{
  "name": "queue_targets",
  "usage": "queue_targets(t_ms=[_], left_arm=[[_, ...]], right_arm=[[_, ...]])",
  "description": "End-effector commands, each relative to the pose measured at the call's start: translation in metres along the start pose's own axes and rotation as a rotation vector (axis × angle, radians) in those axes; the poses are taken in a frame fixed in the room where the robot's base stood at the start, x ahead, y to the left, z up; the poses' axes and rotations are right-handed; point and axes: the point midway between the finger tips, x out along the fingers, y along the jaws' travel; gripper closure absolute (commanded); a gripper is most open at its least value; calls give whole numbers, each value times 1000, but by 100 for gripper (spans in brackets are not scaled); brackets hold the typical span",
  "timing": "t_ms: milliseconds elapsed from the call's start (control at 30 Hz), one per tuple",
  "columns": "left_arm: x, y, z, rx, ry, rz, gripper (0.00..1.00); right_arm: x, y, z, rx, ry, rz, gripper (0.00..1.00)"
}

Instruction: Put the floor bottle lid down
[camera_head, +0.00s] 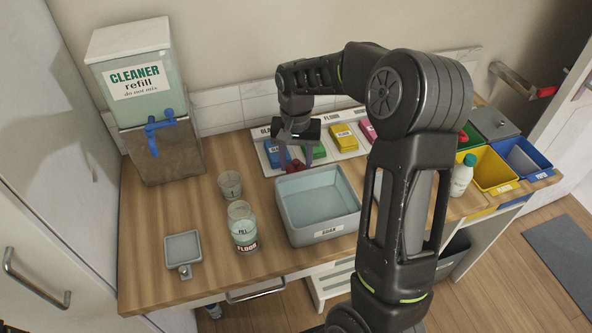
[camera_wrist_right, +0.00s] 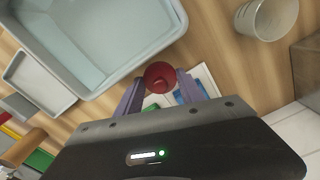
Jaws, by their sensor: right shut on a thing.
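My right gripper (camera_head: 291,155) is shut on a red floor bottle lid (camera_head: 295,166). The lid also shows in the right wrist view (camera_wrist_right: 160,76), between the two purple fingers (camera_wrist_right: 162,88). In the head view it is beyond the back left corner of the soak tub, near the front edge of the white card; whether it touches the counter I cannot tell. The floor bottle (camera_head: 243,236) stands upright and uncapped on the wooden counter, left of the soak tub. My left gripper is not in view.
The grey soak tub (camera_head: 331,231) holds pale liquid. A clear measuring cup (camera_head: 230,184) stands behind the floor bottle. A small grey tray (camera_head: 183,250) lies at the left. Coloured cloths rest on the labelled card (camera_head: 270,155). The cleaner dispenser (camera_head: 148,128) stands back left.

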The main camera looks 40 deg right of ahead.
Motion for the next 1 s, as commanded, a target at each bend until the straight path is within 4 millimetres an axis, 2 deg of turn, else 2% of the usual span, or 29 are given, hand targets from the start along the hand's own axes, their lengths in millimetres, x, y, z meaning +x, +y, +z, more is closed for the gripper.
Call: queue_targets(t_ms=[233,533,1000], left_arm=[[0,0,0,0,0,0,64],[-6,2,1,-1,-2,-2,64],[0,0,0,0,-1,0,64]], right_arm=[[2,0,0,0,-1,1,98],[36,0,1,1,-2,0,98],[44,0,0,0,-1,0,98]])
